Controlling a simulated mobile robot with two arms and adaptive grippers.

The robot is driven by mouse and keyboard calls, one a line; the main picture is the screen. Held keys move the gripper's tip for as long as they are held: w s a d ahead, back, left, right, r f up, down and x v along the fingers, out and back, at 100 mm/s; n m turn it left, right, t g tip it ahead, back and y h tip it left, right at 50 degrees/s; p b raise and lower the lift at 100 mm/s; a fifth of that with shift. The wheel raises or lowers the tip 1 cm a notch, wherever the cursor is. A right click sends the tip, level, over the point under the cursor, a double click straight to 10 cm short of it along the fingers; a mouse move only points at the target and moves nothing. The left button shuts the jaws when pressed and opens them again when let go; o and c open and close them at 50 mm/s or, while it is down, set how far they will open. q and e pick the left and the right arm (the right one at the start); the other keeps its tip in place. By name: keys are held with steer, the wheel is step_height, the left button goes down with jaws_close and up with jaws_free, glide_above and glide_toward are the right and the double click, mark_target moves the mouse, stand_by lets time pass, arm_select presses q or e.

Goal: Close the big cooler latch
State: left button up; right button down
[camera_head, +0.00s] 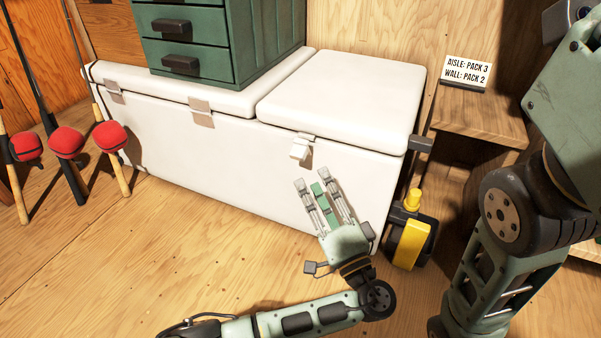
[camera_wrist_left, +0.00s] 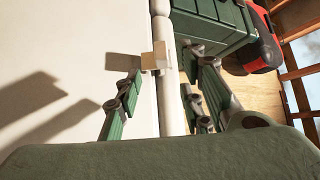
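The big cooler (camera_head: 220,155) is a long white chest against the back wall, with both lid sections down. A small pale latch (camera_head: 300,147) sits below the right lid's front edge and sticks out from the front face. It also shows in the left wrist view (camera_wrist_left: 156,59), casting a shadow on the white face. My left gripper (camera_head: 314,181) is just below and in front of this latch, fingers apart and empty. In the left wrist view the latch appears between the fingers' directions, beyond the tips; contact is not visible. My right gripper is out of the frames.
Two more latches (camera_head: 201,110) are on the left lid's front. A green drawer cabinet (camera_head: 240,50) stands on that lid. Rods with red balls (camera_head: 66,142) lean at the left. A yellow-black object (camera_head: 410,243) and wooden shelf (camera_head: 485,115) are right. Floor in front is clear.

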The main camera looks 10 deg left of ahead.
mark_target(303, 161)
arm_select(q)
steer(key=b+x, duration=0.3)
steer(key=x, duration=0.3)
steer(key=shift+w+a+r+b, duration=0.15)
steer(key=shift+w+b, duration=0.1)
steer(key=shift+b, duration=0.05)
steer(key=shift+w+a+r, duration=0.25)
steer(key=shift+w+r, duration=0.05)
steer(key=shift+w, duration=0.1)
